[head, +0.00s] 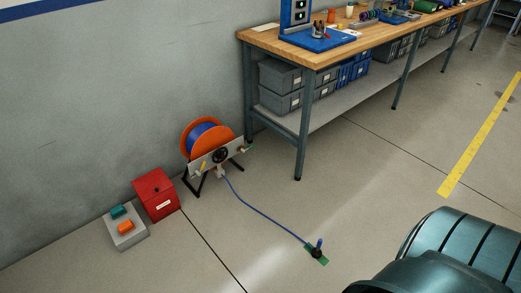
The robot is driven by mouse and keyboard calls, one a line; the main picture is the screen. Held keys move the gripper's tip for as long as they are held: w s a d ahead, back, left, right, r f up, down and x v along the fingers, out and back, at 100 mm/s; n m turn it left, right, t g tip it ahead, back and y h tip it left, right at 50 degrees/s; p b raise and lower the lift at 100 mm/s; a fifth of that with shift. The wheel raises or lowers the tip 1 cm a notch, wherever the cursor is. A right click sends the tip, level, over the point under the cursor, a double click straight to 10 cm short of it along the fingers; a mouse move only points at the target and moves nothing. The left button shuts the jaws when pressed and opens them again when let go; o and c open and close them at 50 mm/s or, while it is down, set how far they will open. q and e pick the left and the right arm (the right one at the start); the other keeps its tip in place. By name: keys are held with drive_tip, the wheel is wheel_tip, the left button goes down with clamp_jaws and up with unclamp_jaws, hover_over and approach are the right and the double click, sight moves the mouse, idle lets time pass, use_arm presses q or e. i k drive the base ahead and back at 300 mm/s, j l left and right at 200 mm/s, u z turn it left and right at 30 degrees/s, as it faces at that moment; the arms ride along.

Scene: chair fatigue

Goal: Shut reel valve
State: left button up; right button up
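An orange hose reel (207,138) with blue hose wound on it stands on a dark frame against the wall, left of the workbench. A pale plate on its front carries a black round knob (219,155) and a small yellow lever (203,165). I cannot tell which of these is the reel valve, or whether it is open or shut. A blue hose (262,213) runs from the reel across the floor to a black and blue fitting (317,248) on a green patch. Neither gripper shows in the head view.
A wooden-topped workbench (340,50) with grey and blue bins below stands right of the reel. A red box (156,194) and a grey block (126,232) with teal and orange pieces stand left of it. Open floor lies in front; a yellow line (482,135) is at right.

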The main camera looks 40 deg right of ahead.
sight(249, 148)
drive_tip(key=i+z, duration=0.15)
drive_tip(key=z, duration=0.3)
drive_tip(key=i+z, duration=0.2)
drive_tip(key=z, duration=0.3)
drive_tip(key=i+j+z, duration=0.15)
drive_tip(key=i, duration=0.3)
drive_tip(key=i+j+z, duration=0.15)
drive_tip(key=i, duration=0.25)
drive_tip(key=i+j+z, duration=0.1)
drive_tip(key=i+j, duration=0.15)
drive_tip(key=i, duration=0.15)
